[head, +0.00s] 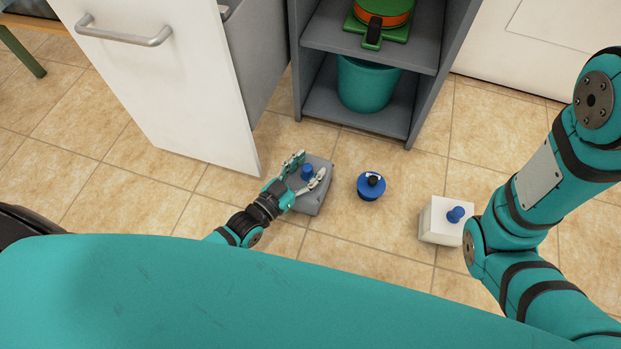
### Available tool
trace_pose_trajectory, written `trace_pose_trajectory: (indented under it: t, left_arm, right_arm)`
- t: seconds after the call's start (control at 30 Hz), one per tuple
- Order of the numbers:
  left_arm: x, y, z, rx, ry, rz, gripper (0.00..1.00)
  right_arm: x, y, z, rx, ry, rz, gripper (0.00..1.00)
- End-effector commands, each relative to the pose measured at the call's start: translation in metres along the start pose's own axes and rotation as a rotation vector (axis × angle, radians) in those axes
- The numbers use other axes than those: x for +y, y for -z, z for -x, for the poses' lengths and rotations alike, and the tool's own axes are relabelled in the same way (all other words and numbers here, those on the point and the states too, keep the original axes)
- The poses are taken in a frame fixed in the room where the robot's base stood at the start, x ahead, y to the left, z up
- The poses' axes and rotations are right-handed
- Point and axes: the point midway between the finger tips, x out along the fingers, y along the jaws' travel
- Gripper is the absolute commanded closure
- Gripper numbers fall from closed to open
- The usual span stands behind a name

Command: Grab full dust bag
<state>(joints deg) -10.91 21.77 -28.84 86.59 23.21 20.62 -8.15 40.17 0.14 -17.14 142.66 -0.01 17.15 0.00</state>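A grey, box-like bag with a blue knob on top (312,200) lies on the tiled floor, left of centre. It looks like the full dust bag, though its fill cannot be seen. My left gripper (308,167) is over this bag, its fingers spread on either side of the blue knob (307,173). It looks open, with gaps between the fingers and the knob. A white box-like bag with a blue knob (439,224) stands on the floor to the right. My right arm comes in at the right; its gripper is out of view.
A round blue object with a black knob (371,187) sits between the two bags. A grey shelf (427,110) behind holds a teal bucket (366,84) and a green and orange item (383,14). A white pulled-out drawer (165,75) stands close behind my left gripper.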

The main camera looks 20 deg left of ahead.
Motion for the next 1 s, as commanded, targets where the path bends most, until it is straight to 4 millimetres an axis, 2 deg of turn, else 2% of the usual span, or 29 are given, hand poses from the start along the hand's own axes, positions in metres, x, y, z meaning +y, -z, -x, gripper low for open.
trace_pose_trajectory:
  t: [0.07, 0.4, 1.0]
  left_arm:
    - [0.0000, 0.0001, 0.0000, 0.000, 0.000, 0.000, 0.54]
    - [0.0000, 0.0002, -0.0002, 0.000, 0.000, 0.000, 0.99]
    - [-0.0001, 0.0000, 0.0000, 0.000, 0.000, 0.000, 1.00]
  right_arm:
    - [0.0000, 0.0029, -0.0008, 0.006, 0.000, 0.000, 0.60]
    - [0.0000, 0.0080, -0.0018, 0.016, -0.001, -0.001, 0.60]
    - [-0.0001, 0.0046, -0.0011, 0.010, -0.002, -0.002, 0.60]
